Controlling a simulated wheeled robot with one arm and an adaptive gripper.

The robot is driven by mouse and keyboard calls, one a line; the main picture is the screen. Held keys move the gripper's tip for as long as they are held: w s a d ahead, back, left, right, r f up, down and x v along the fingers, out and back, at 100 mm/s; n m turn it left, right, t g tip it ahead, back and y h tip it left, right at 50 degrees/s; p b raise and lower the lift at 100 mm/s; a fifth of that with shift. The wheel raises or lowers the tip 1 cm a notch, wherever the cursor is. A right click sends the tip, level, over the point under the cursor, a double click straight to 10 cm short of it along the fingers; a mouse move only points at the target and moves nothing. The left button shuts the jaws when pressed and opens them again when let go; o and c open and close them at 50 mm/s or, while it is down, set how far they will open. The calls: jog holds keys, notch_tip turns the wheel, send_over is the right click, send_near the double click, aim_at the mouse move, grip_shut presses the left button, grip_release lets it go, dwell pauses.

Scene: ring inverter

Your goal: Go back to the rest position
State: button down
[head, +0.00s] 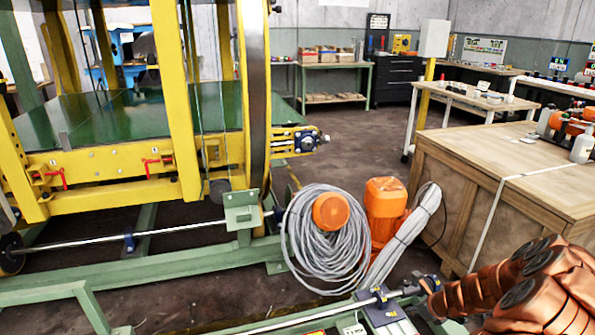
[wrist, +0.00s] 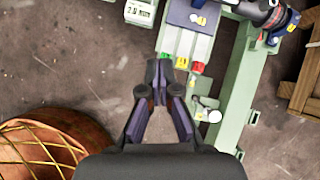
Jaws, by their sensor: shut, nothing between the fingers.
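My gripper (wrist: 160,78) shows in the wrist view, with its dark fingertips together in the upper middle and nothing held. It appears above the edge of a green machine frame (wrist: 236,85), close to a strip with green, red and yellow ends (wrist: 190,50). I cannot tell the height between the fingertips and the strip. In the head view I cannot make out the gripper's fingers.
The yellow ring machine (head: 185,100) fills the left of the head view. A coiled grey cable (head: 325,250) hangs beside an orange motor (head: 385,205). A wooden crate (head: 490,170) stands at right. Brown floor (head: 350,140) is clear behind.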

jog(key=a+r+n+y+p, duration=0.25)
jog(key=a+r+n, duration=0.25)
jog(key=a+r, duration=0.4)
jog(key=a+r+n+y+p, duration=0.1)
jog(key=a+r+n+p, duration=0.25)
jog(key=a+r, duration=0.55)
jog(key=s+a+r+n+g+p, duration=0.2)
jog(key=s+a+r+n, duration=0.25)
jog(key=r, duration=0.35)
jog(key=s+a+r+n+g+p, duration=0.2)
jog(key=s+a+r+n+p, duration=0.15)
jog(key=s+r, duration=0.35)
jog(key=s+a+r+n+g+h+p, duration=0.25)
jog(key=s+r+n+p, duration=0.35)
jog(key=s+r+n, duration=0.6)
jog(key=s+d+r+n+g+h+p, duration=0.1)
jog(key=s+d+r+p, duration=0.1)
jog(key=s, duration=0.6)
jog(key=s+d+r+h+p, duration=0.2)
jog(key=s+d+r+p, duration=0.1)
jog(key=s, duration=0.5)
jog(key=shift+d+r+n+g+h, duration=0.3)
jog(key=shift+d+r+n+g, duration=0.05)
jog(key=shift+d+r, duration=0.5)
